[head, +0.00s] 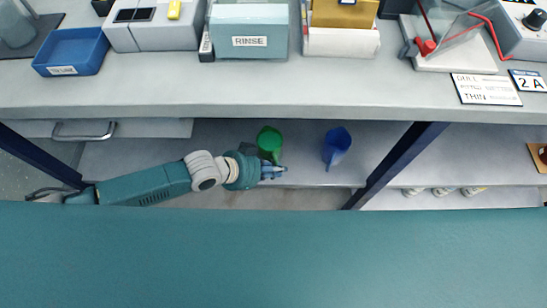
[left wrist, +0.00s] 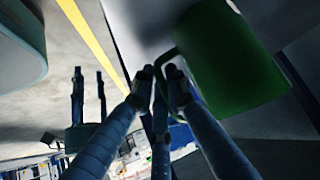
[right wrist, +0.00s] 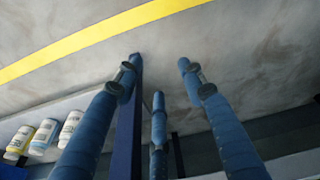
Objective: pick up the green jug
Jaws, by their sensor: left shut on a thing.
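The green jug (head: 270,139) stands on the lower shelf under the bench in the head view. My left gripper (head: 275,172) is at its near side. In the left wrist view the jug (left wrist: 228,58) fills the upper right, with its thin dark handle at the fingertips. My left gripper (left wrist: 160,77) is shut on the green jug by this handle. The jug's base contact with the shelf is hidden. My right gripper (right wrist: 157,66) has its fingers apart and nothing between them, over the floor in the right wrist view.
A blue jug (head: 337,146) stands on the same shelf to the right of the green one. A dark blue post (head: 396,163) rises further right. The bench top (head: 240,92) overhangs the shelf. Several bottles (right wrist: 45,135) show at the left in the right wrist view.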

